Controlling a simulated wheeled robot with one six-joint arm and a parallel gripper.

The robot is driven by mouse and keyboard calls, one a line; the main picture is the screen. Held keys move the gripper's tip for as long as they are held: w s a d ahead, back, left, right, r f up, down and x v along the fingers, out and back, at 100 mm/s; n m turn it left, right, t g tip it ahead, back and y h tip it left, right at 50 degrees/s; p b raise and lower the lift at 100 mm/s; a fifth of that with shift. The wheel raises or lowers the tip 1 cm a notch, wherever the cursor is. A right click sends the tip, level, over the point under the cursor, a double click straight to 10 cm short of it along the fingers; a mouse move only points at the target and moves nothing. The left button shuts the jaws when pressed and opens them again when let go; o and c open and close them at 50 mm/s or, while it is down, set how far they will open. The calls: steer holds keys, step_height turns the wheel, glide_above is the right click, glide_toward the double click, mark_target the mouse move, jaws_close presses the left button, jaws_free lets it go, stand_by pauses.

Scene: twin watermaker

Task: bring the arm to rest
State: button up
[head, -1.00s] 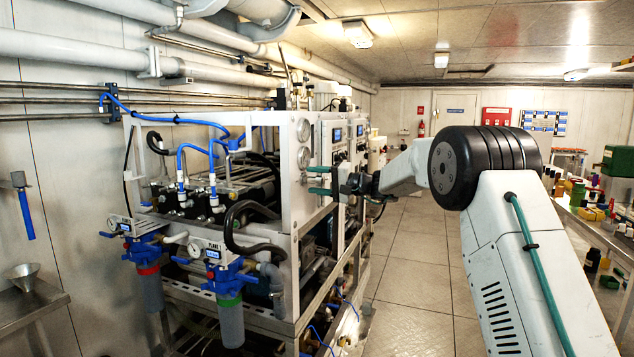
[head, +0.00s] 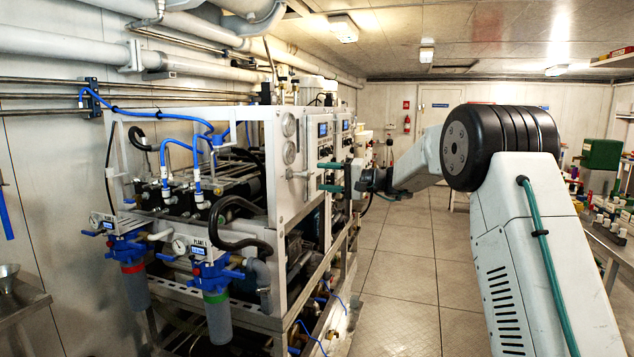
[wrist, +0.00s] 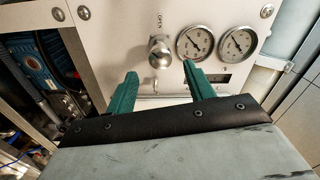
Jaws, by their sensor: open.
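My gripper (head: 332,177) has two green fingers and is extended toward the white front panel of the watermaker (head: 290,160). In the wrist view my gripper (wrist: 157,85) is open, its fingers apart with nothing between them. A metal valve knob (wrist: 160,52) marked OPEN is on the panel just beyond the fingertips, roughly ahead of the gap. Two round gauges (wrist: 195,43) sit to the right of the knob. I cannot tell whether the fingertips touch the panel.
Blue-topped filter housings (head: 217,285) hang at the front of the watermaker frame. A metal shelf (head: 22,302) is at the left. A bench with many small items (head: 610,225) is at the right. The tiled floor (head: 405,265) between is clear.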

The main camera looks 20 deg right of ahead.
steer(key=s+a+f+g+h, duration=0.2)
steer(key=s+f+g, duration=0.25)
steer(key=s, duration=0.35)
steer(key=s+a+f+g+h, duration=0.25)
steer(key=s+f, duration=0.25)
steer(key=s, duration=0.4)
steer(key=s+f+n+g+h, duration=0.1)
steer(key=s+h, duration=0.4)
steer(key=s, duration=1.5)
steer(key=s+d+n+g+h, duration=0.1)
steer(key=s+n+h, duration=0.2)
steer(key=s, duration=1.8)
steer(key=shift+d+f+n+h, duration=0.3)
steer(key=shift+f+n+h, duration=0.1)
steer(key=shift+h, duration=0.65)
steer(key=shift+s, duration=0.1)
